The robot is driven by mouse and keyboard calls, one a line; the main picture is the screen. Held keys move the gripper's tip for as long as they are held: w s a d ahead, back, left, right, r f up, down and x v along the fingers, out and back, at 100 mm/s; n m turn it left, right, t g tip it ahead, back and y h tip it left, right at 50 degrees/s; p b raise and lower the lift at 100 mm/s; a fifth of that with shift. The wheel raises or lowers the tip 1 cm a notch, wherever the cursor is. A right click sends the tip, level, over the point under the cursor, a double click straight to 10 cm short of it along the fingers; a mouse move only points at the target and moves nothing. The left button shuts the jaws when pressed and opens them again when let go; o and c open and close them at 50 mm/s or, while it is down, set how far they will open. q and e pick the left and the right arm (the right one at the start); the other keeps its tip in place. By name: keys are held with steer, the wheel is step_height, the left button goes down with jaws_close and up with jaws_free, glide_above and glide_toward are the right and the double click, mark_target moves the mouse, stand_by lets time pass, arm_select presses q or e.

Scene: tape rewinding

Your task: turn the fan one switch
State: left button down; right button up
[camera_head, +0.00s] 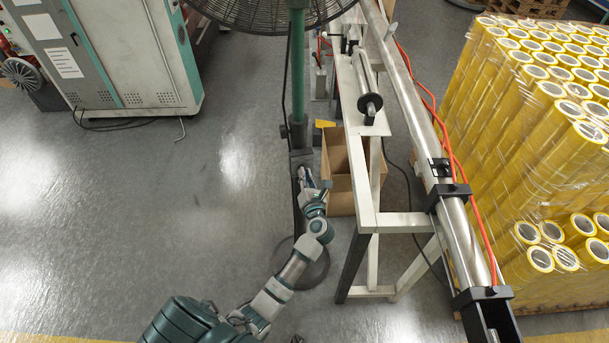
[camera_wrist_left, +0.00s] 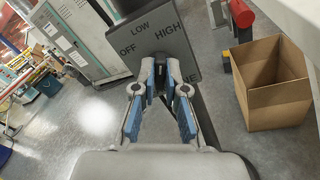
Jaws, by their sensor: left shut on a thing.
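The fan (camera_head: 262,14) stands at the top of the head view on a green post (camera_head: 297,75). In the left wrist view its grey switch plate (camera_wrist_left: 178,42) reads LOW, OFF and HIGH, with a partly hidden label at lower right. A small dark knob (camera_wrist_left: 160,61) sits at the plate's lower middle. My left gripper (camera_wrist_left: 160,72) is at the plate, its blue-padded fingers shut on the knob. In the head view the left gripper (camera_head: 304,178) is small, beside the post's lower part. The knob's pointer direction is hidden. My right gripper is not in view.
An open cardboard box (camera_head: 339,190) lies right of the post, by the white machine frame (camera_head: 402,223). Stacked yellow tape rolls (camera_head: 530,120) fill the right side. A grey-white cabinet (camera_head: 110,55) stands at upper left. The floor at left is clear.

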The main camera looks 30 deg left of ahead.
arm_select(q)
steer(key=shift+r+n+b, duration=0.15)
steer(key=shift+n+b, duration=0.6)
steer(key=shift+n, duration=0.65)
steer(key=shift+r+n+b, duration=0.1)
steer(key=shift+n+b, duration=0.65)
steer(key=shift+n, duration=0.65)
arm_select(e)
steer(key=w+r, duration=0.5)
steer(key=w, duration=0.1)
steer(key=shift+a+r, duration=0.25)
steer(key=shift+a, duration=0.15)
arm_select(q)
steer(key=c, duration=1.2)
jaws_free()
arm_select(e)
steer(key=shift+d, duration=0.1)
arm_select(q)
steer(key=shift+d+f, duration=0.1)
steer(key=v, duration=0.7)
steer(key=shift+s+d, duration=0.15)
steer(key=shift+d, duration=0.05)
